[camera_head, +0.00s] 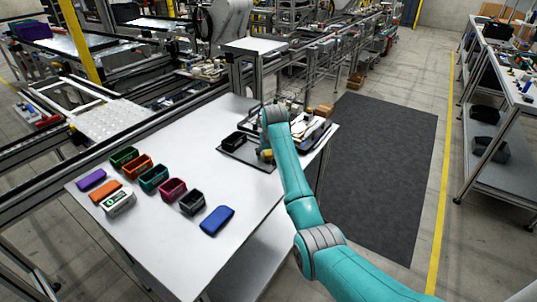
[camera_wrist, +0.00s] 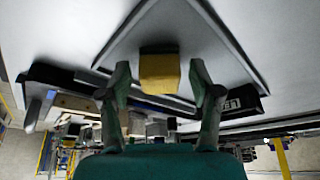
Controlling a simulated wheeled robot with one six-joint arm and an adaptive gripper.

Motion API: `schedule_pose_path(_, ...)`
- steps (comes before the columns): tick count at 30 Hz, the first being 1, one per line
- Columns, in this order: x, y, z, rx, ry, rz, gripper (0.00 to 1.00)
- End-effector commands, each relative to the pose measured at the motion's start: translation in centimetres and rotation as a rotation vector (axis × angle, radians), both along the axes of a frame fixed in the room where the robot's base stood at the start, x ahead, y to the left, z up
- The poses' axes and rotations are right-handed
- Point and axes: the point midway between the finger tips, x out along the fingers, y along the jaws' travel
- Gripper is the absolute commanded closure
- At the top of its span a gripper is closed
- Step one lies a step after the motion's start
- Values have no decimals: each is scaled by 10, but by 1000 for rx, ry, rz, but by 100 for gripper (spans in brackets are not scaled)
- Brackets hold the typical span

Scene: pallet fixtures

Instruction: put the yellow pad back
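The yellow pad (camera_head: 266,154) shows as a small patch beside my arm in the head view, at the grey plate (camera_head: 250,158). In the wrist view the yellow pad (camera_wrist: 159,72) is a small block between my fingers, with a gap on each side. My gripper (camera_wrist: 160,78) is open around it, not visibly touching it. In the head view my arm hides most of the gripper. Whether the pad rests on the plate or stands above it I cannot tell.
A black open box (camera_head: 233,141) sits on the plate, left of the pad. Coloured open boxes, such as the teal one (camera_head: 153,179), and loose pads, such as the blue one (camera_head: 217,220), stand at the table's left. The table middle (camera_head: 215,165) is clear.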

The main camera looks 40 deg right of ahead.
Motion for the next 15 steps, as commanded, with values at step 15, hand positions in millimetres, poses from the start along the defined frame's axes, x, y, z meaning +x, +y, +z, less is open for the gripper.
schedule_pose_path(15, -15, 7, 47, -2, -5, 0, 37)
